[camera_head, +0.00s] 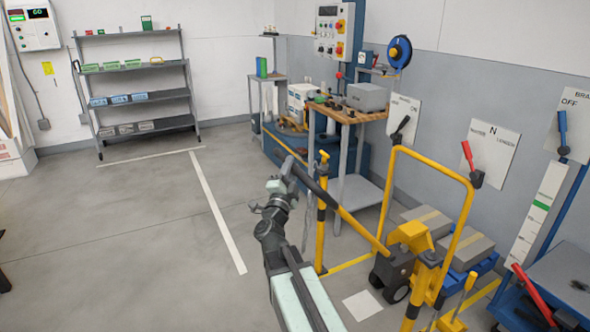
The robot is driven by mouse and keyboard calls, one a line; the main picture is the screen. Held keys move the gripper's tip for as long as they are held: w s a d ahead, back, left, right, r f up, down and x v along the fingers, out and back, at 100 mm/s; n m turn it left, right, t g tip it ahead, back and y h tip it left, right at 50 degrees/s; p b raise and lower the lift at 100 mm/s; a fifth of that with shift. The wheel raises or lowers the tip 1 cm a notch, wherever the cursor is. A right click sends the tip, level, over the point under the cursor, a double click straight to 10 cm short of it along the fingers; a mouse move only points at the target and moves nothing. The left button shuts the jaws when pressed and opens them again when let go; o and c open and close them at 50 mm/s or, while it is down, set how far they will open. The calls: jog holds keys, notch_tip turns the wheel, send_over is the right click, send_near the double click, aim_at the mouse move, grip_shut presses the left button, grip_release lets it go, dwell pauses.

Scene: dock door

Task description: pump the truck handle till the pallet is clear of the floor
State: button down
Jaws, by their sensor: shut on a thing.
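The truck handle (358,228) is a yellow bar with a dark upper part, slanting up and left from the pallet truck (392,268). My gripper (288,172) is shut on the dark upper end of the handle, left of the yellow post. The truck has a dark body, a yellow top piece and a black wheel on the floor. The blue pallet (486,264) is behind the truck on the right and carries grey boxes (468,247) with a yellow stripe. The yellow hoop partly hides the pallet and boxes. I cannot tell whether the pallet touches the floor.
A yellow hoop rail (433,166) and a yellow post (321,225) stand close to the handle. A workbench (348,115) is behind. Levers with wall plates (492,145) are on the right, above a blue cart (560,275). The floor (130,240) at left is clear.

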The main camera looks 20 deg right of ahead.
jog(key=shift+a+f, duration=0.15)
jog(key=shift+a, duration=0.1)
